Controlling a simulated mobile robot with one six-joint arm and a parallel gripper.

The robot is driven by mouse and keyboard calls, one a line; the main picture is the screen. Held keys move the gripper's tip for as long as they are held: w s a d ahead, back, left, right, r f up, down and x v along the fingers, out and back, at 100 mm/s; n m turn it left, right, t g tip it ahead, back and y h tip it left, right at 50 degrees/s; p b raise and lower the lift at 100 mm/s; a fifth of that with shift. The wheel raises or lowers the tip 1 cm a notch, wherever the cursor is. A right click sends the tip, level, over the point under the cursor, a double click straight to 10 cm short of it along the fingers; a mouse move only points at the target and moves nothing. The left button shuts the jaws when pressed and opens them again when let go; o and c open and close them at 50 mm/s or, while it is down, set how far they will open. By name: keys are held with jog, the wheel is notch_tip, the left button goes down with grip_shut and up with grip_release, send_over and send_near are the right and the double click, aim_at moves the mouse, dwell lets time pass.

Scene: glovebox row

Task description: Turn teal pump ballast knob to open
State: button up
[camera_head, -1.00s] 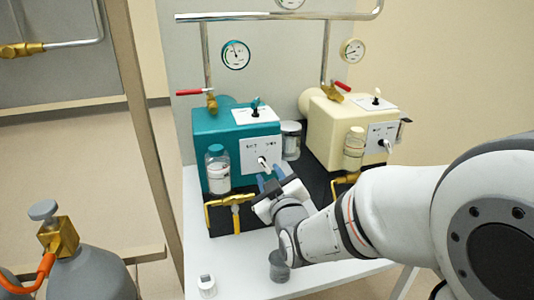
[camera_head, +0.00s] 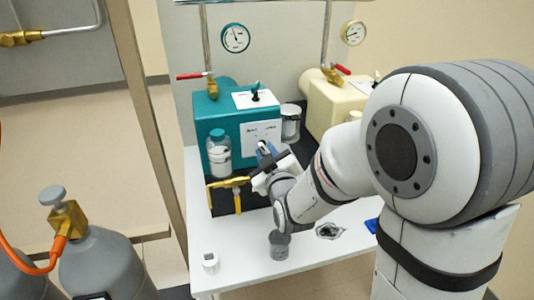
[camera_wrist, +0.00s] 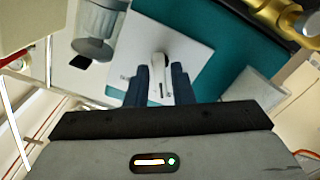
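The teal pump (camera_head: 216,117) stands on the table at the back left. Its white front panel (camera_head: 250,131) carries the ballast knob (camera_head: 262,145), a pale lever partly hidden by my gripper. My gripper (camera_head: 266,153) is right in front of this panel. In the wrist view, the two blue fingers of my gripper (camera_wrist: 163,78) straddle the pale knob (camera_wrist: 160,66), with a narrow gap between them. The fingers look open around the knob; I cannot tell whether either touches it. The panel (camera_wrist: 130,45) fills the middle of that view.
A cream pump (camera_head: 322,103) stands to the right, partly behind my arm. A clear bottle (camera_head: 219,155) and brass pipe (camera_head: 228,183) are at the teal pump's front left. A grey cup (camera_head: 279,243) and small white container (camera_head: 210,263) stand on the white table (camera_head: 240,240).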

grip_shut()
jog(key=shift+d, duration=0.15)
jog(key=shift+f+b, duration=0.1)
jog(key=shift+b, duration=0.25)
jog(key=shift+f+m+b, duration=0.1)
jog(key=shift+m+b, duration=0.9)
jog(key=shift+b, duration=0.05)
jog(key=m+b, duration=0.3)
jog(key=shift+m+b, duration=0.3)
jog(key=shift+m, duration=0.1)
jog(key=shift+r, duration=0.25)
